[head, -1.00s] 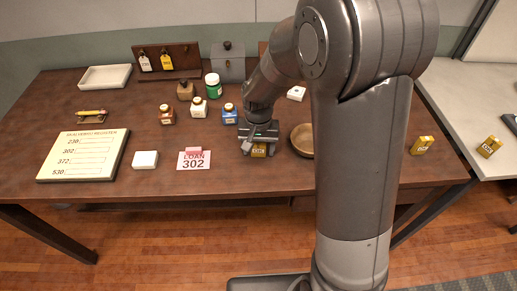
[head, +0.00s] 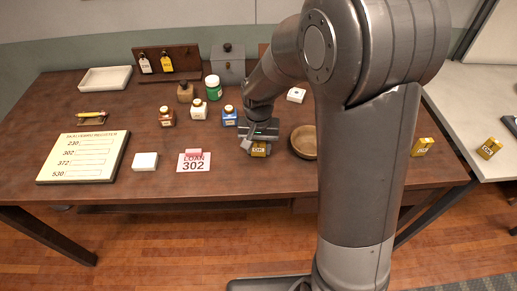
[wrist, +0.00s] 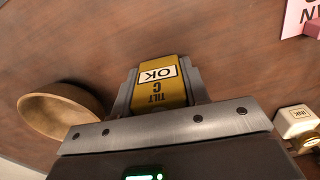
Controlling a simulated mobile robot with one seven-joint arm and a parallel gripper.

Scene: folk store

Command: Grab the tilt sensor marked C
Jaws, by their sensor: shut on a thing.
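The tilt sensor marked C is a small yellow block with a white "OK" label. In the wrist view the tilt sensor (wrist: 160,85) reads "TILT C" and sits between the two fingers of my gripper (wrist: 162,92). My gripper is shut on it. In the head view the sensor (head: 259,150) shows just below my gripper (head: 258,140), over the front middle of the dark table. I cannot tell whether it touches the table.
A brown bowl (head: 303,141) stands close right of my gripper. Ink bottles (head: 229,116) stand behind left. A pink "LOAN 302" card (head: 194,162) lies left. Other yellow blocks lie at right, one on the table (head: 422,147), one on the grey counter (head: 489,148).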

